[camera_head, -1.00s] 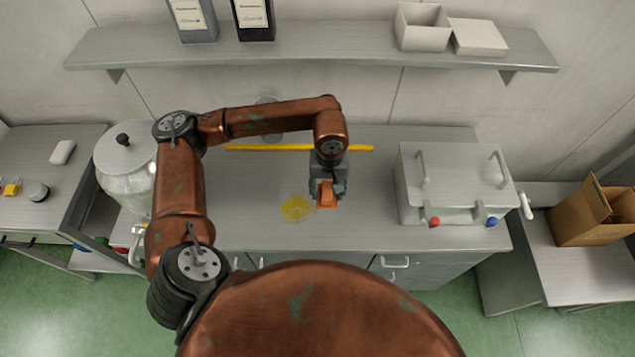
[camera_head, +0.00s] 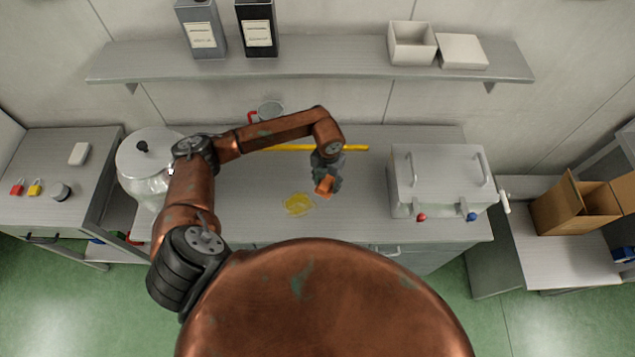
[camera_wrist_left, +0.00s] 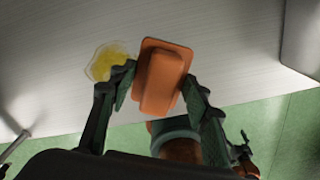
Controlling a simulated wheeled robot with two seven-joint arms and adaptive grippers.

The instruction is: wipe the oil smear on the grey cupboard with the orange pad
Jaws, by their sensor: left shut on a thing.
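The oil smear (camera_head: 298,204) is a yellow patch on the grey cupboard (camera_head: 245,215), near the front of its top. It also shows in the left wrist view (camera_wrist_left: 103,62), at the upper left. My left gripper (camera_head: 327,180) is shut on the orange pad (camera_head: 325,186) by its raised grip. The pad is just right of the smear in the head view. In the left wrist view the pad (camera_wrist_left: 163,78) sits between the fingers, beside the smear. I cannot tell whether it touches the top.
A grey lidded box (camera_head: 437,180) with red and blue knobs stands right on the cupboard top. A yellow bar (camera_head: 345,148) lies along the back. A steel pot (camera_head: 143,158) stands at left. A shelf (camera_head: 330,62) hangs above. The top between pad and box is clear.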

